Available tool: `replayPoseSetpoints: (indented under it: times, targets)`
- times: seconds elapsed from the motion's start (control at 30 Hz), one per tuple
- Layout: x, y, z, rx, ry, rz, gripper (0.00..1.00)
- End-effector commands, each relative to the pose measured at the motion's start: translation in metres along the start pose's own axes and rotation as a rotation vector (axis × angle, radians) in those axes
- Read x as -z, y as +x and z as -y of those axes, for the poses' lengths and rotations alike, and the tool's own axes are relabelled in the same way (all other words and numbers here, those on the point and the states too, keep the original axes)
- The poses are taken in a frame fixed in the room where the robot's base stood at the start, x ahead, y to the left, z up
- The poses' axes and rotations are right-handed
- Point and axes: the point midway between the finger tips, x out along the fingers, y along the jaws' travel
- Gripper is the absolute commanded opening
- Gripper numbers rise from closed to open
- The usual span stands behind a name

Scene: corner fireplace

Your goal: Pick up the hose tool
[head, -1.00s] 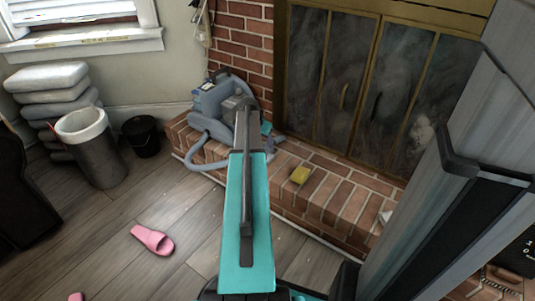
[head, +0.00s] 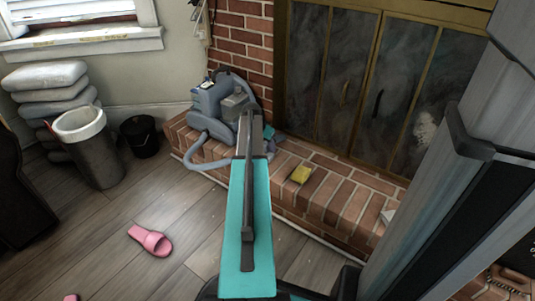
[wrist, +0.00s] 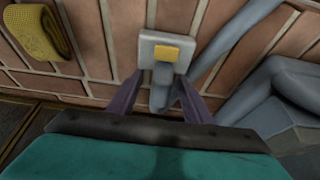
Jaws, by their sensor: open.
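The hose tool (wrist: 163,50) is a pale grey rectangular head with a yellow patch and a grey neck. In the wrist view it lies on the brick hearth, with the neck between the fingers of my gripper (wrist: 161,88). My gripper is open, one purple finger on each side of the neck. I cannot tell whether either finger touches it. A grey hose runs beside the tool. In the head view the blue-grey vacuum cleaner (head: 212,104) stands on the hearth, its hose curving down in front. My arm hides the hose tool there.
A yellow cloth or sponge (head: 300,174) lies on the brick hearth (head: 335,197) to the right; it also shows in the wrist view (wrist: 38,32). The fireplace doors (head: 365,80) rise behind. A bin (head: 90,150), a black bucket (head: 140,135) and a pink slipper (head: 150,240) are at left.

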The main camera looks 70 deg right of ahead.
Motion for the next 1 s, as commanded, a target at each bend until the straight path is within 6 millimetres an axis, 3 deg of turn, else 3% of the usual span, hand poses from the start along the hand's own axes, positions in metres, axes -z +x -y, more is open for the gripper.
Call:
replayPoseSetpoints:
  times: [0.63, 0.67, 0.9, 1.0]
  targets:
    - [0.0006, 0.0050, -0.0005, 0.000, 0.001, 0.000, 0.45]
    - [0.0007, 0.0049, -0.0005, 0.000, 0.001, 0.000, 0.44]
    - [0.0007, 0.0050, -0.0006, 0.000, 0.001, 0.000, 0.03]
    - [0.0011, 0.0047, -0.0006, 0.000, 0.001, -0.001, 0.00]
